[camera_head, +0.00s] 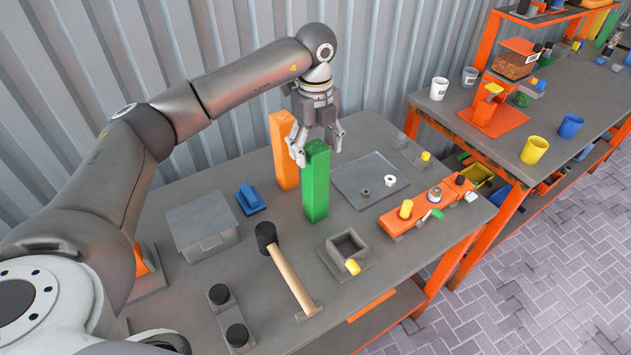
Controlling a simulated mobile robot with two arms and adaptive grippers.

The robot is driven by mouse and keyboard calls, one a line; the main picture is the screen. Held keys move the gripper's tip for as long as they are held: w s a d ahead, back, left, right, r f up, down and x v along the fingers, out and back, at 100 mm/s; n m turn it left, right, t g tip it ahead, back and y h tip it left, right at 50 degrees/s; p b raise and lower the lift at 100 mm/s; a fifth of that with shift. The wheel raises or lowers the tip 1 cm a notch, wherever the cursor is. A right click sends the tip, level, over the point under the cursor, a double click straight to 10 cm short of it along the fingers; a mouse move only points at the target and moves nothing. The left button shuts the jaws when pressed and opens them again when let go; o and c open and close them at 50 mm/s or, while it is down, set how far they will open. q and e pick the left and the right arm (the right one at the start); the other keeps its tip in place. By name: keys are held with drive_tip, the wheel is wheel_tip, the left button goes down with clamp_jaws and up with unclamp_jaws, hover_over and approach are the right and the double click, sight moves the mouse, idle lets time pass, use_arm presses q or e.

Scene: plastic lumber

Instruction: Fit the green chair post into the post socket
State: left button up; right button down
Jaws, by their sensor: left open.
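The green chair post (315,188) stands upright on the grey workbench, near its middle. My left gripper (318,150) is above it, fingers pointing down and open, with one finger on either side of the post's top. I cannot tell whether the fingers touch it. The post socket (345,246), a grey square open-topped box on a flat base, sits in front of the post and slightly right; it looks empty. A small yellow piece (353,266) is at its front side. My right gripper is out of view.
An orange post (283,150) stands close behind the green one. A mallet (290,280) lies in front. A grey lidded box (203,228) and blue block (250,199) are left. An orange fixture (424,207) and dark flat plate (370,178) are right.

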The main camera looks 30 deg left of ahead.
sight(315, 185)
use_arm(q)
wheel_tip(315, 185, down, 3)
drive_tip(key=shift+s+f+p, duration=0.1)
drive_tip(key=shift+f+p, duration=0.05)
drive_tip(key=shift+p, duration=0.7)
drive_tip(key=shift+f, duration=0.6)
drive_tip(key=c, duration=0.7)
clamp_jaws()
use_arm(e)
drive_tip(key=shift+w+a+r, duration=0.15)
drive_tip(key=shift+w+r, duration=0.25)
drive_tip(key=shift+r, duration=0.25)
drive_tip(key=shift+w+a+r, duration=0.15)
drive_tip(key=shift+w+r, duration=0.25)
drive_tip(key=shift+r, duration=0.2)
